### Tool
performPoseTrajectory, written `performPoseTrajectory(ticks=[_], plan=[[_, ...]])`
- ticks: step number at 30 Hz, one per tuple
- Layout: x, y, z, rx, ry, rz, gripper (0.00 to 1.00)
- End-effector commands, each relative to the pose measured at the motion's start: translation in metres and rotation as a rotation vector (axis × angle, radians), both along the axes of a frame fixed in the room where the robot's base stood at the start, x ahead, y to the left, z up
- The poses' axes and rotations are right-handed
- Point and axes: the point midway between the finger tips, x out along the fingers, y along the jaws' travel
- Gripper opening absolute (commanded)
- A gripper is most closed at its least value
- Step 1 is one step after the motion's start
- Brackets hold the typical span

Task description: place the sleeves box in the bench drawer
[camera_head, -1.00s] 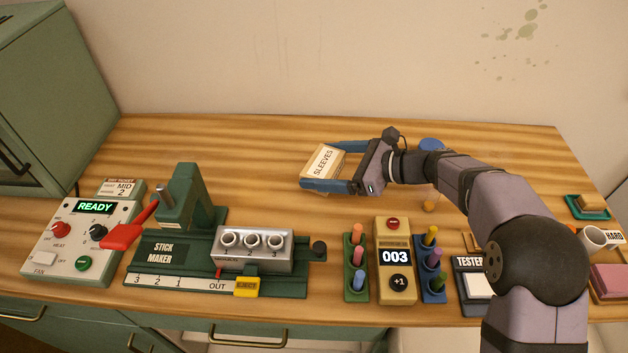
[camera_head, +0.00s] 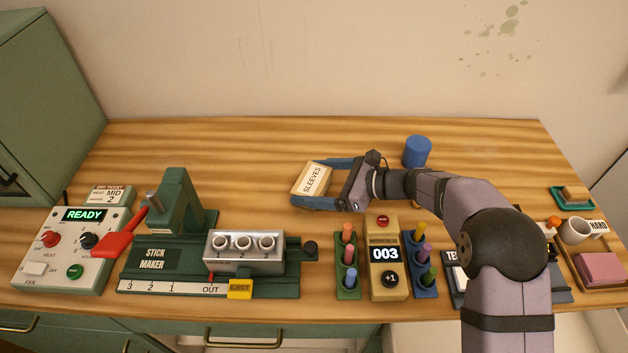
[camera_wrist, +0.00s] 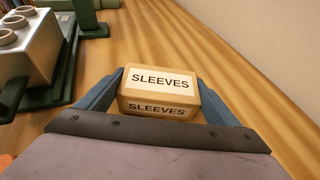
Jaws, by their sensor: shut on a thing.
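The sleeves box (camera_head: 312,179) is a small tan box with a white SLEEVES label. My gripper (camera_head: 316,182) is shut on it, with one blue finger along each side, over the middle of the table. In the wrist view the sleeves box (camera_wrist: 160,93) sits between the two blue fingers of my gripper (camera_wrist: 160,98), its labels facing the camera. Whether it touches the table I cannot tell. Green drawer fronts with brass handles show below the table's front edge, one at the middle (camera_head: 245,343) and one at the left (camera_head: 20,327); their insides are not visible.
The stick maker (camera_head: 160,258) with its metal mould block (camera_head: 245,252) stands left of the gripper. A counter reading 003 (camera_head: 385,255) stands between two stick racks in front. A blue cylinder (camera_head: 417,152) stands behind my arm. The back left table is clear.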

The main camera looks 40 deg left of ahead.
Motion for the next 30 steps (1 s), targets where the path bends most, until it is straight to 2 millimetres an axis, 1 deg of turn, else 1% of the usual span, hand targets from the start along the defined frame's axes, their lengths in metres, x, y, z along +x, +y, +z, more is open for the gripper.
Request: performPoseTrajectory(ticks=[5,6,7,14,19,23,30], plan=[[0.000,0.000,-0.004,0.001,0.000,0.000,0.60],[0.000,0.000,-0.003,0.000,0.000,0.000,0.93],[0.000,0.000,-0.003,0.000,0.000,0.000,1.00],[0.000,0.000,-0.003,0.000,0.000,0.000,1.00],[0.001,-0.002,0.002,0.000,0.001,-0.001,1.00],[0.007,-0.014,0.006,0.000,-0.001,-0.002,1.00],[0.022,-0.049,0.021,0.000,-0.001,-0.004,1.00]])
